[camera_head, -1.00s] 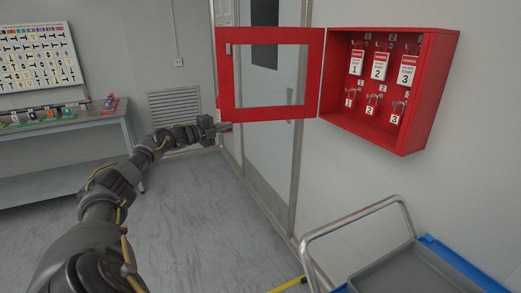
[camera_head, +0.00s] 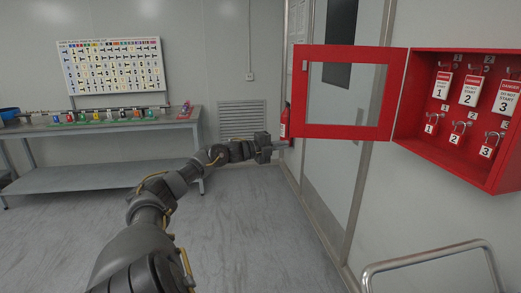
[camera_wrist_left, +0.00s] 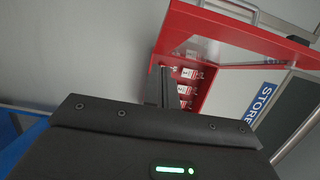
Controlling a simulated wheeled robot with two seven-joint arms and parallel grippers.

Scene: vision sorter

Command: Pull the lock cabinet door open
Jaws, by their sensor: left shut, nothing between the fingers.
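The red lock cabinet (camera_head: 450,164) hangs on the right wall, with numbered danger tags and padlocks inside. Its red-framed, clear-paned door (camera_head: 340,132) stands wide open, swung out to the left. My left gripper (camera_head: 283,144) is shut and empty, just below and left of the door's free lower corner in the head view; I cannot tell whether it touches. In the left wrist view the dark fingers (camera_wrist_left: 159,86) show in front of the open cabinet (camera_wrist_left: 208,84), with the red door (camera_wrist_left: 235,32) above. My right gripper is not in view.
A grey room door (camera_head: 325,170) stands behind the cabinet door, with a red fire extinguisher (camera_head: 285,122) beside it. A cart handle (camera_head: 430,256) is at lower right. A workbench (camera_head: 100,130) stands at the back left. The floor between is clear.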

